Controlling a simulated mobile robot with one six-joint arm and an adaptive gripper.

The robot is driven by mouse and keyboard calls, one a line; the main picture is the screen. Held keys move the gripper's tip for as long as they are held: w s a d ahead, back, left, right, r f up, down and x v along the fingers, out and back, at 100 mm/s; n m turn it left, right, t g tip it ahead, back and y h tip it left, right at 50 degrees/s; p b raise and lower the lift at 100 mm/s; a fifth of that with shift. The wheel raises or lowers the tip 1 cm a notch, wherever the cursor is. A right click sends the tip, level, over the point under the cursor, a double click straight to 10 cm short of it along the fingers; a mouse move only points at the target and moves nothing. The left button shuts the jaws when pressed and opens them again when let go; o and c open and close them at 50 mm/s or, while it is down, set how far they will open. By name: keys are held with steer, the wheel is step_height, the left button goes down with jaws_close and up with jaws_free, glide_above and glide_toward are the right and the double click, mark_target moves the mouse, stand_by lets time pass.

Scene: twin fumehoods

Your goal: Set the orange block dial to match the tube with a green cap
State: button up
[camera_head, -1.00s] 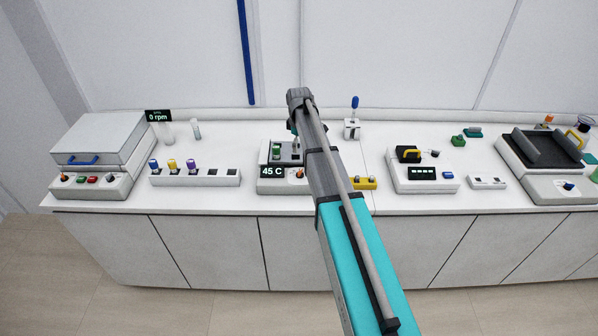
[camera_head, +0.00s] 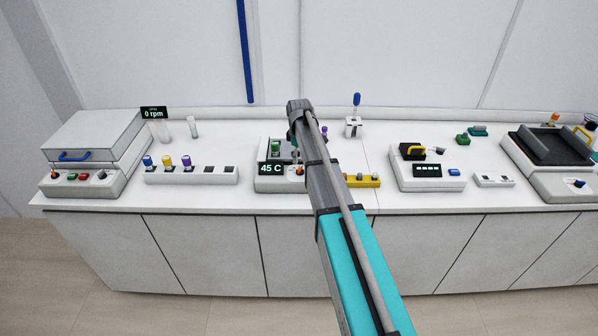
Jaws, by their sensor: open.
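The heating block (camera_head: 265,184) stands at mid-bench, with a display reading 45 C. A tube with a green cap (camera_head: 276,147) stands upright in it. A small orange dial (camera_head: 300,171) is on its front, right of the display, close beside my arm's edge; its pointer setting is too small to read. My gripper (camera_head: 296,147) is mostly hidden behind my wrist and forearm, over the right part of the block. It is open, and I see nothing held in it. Whether it touches the block cannot be told.
A rack (camera_head: 190,176) left of the block holds tubes with blue, yellow and purple caps. A yellow rack (camera_head: 362,181) is just right of my arm. A device with a black lid (camera_head: 412,152) stands further right. A stand with a blue-topped tool (camera_head: 354,126) is behind.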

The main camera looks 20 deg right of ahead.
mark_target(300, 171)
steer(key=shift+f+b, duration=2.45)
steer(key=shift+f, duration=0.3)
steer(key=c, duration=1.1)
steer(key=shift+c, duration=0.2)
steer(key=shift+m, duration=1.9)
